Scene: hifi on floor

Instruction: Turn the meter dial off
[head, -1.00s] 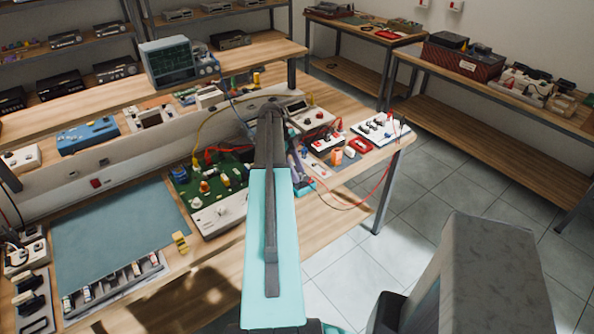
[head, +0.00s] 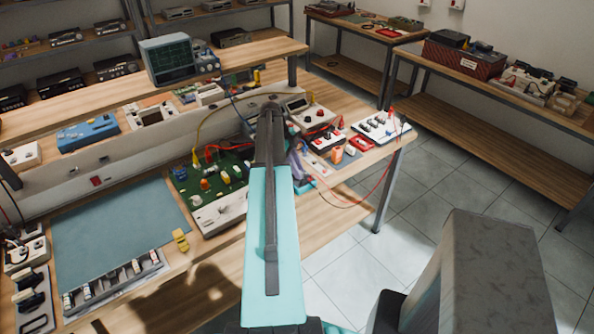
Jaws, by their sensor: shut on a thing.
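My own teal and dark grey arm (head: 272,235) rises through the middle of the head view and covers part of the bench. Just right of it, a blurred purple-grey and teal part of my wrist (head: 300,165) shows low over the bench. My gripper's fingers are hidden behind the arm, and what they touch cannot be seen. A grey meter-like box with a display (head: 296,107) stands behind the arm's top. I cannot make out the dial or its setting, and cannot tell whether this box is the task's meter.
A green circuit board (head: 208,182) on a white-fronted box is left of my arm. A white box with red and black knobs (head: 327,138) and a white switch panel (head: 380,127) stand to the right, with loose leads. A blue-grey mat (head: 120,225) lies clear at left.

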